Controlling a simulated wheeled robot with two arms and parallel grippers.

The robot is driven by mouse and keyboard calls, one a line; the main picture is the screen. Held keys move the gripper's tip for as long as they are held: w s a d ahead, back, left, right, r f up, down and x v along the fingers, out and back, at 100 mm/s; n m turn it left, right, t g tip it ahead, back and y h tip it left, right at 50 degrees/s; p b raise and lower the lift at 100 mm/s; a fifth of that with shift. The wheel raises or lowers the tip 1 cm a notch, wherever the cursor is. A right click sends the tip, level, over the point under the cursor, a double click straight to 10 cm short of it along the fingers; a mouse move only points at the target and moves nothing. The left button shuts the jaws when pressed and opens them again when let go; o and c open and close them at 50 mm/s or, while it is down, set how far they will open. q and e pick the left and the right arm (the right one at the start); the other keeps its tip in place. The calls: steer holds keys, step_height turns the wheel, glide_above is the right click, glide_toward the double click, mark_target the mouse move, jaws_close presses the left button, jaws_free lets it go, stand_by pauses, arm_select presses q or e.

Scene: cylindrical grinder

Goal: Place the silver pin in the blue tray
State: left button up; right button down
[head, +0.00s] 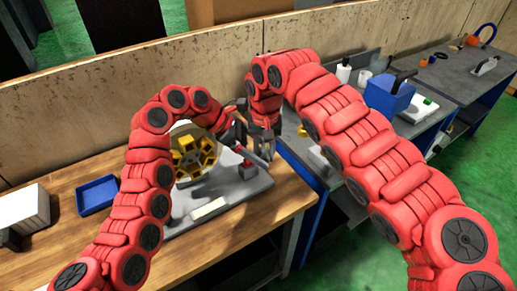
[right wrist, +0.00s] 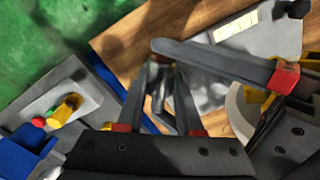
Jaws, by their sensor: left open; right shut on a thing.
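The blue tray (head: 97,195) lies on the wooden bench at the left in the head view and looks empty. My right gripper (head: 266,150) points down by the bench's right end. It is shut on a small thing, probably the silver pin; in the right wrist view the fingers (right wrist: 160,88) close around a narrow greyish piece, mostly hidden. My left gripper (head: 252,150) is open close beside it. One left finger crosses the right wrist view from the right, passing by the right fingertips. Whether the two grippers touch, I cannot tell.
A round fixture with yellow blocks (head: 188,158) stands on a grey base plate (head: 222,204) behind my left arm. A white box (head: 25,208) sits left of the tray. A blue container (head: 388,96) stands on the grey workbench at right.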

arm_select(q)
steer(key=shift+c, duration=0.3)
steer(key=c, duration=1)
steer(key=shift+c, duration=0.2)
arm_select(e)
steer(key=shift+c, duration=2.4)
jaws_free()
